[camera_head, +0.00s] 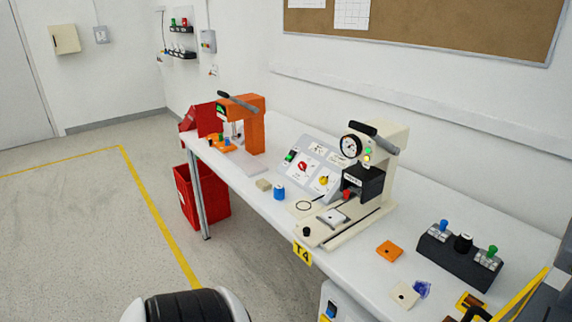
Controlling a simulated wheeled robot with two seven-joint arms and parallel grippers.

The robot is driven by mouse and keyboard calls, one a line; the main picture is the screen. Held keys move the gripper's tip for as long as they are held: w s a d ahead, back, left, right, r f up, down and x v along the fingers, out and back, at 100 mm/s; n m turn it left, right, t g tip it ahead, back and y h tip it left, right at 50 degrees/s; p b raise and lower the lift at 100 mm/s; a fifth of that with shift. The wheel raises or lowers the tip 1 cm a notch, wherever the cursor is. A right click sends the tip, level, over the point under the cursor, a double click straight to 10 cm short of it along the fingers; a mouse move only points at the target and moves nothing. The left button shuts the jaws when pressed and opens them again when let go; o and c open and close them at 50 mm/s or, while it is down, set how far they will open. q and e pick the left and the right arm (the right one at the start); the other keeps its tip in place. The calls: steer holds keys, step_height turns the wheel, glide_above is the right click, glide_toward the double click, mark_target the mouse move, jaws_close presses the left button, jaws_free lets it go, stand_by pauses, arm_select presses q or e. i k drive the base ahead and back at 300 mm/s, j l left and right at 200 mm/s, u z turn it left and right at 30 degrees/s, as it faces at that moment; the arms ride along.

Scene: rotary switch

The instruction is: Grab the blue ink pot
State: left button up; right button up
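A small blue pot (279,194) with a pale top stands upright near the front edge of the white table, left of the beige press. It looks like the blue ink pot, but no label is legible. Nothing touches it. Neither of my grippers can be made out in the head view. A rounded black and white part at the bottom edge looks like part of my own body.
The table (257,200) holds a beige block (264,185) beside the pot, the beige press (335,215), an orange press (252,125), and a black switch box (460,256). A crumpled blue-purple item (422,289) lies front right. A red bin (205,198) stands on the floor.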

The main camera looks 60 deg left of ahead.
mark_target(279, 191)
steer(key=u, duration=2.05)
steer(key=i+j, duration=0.5)
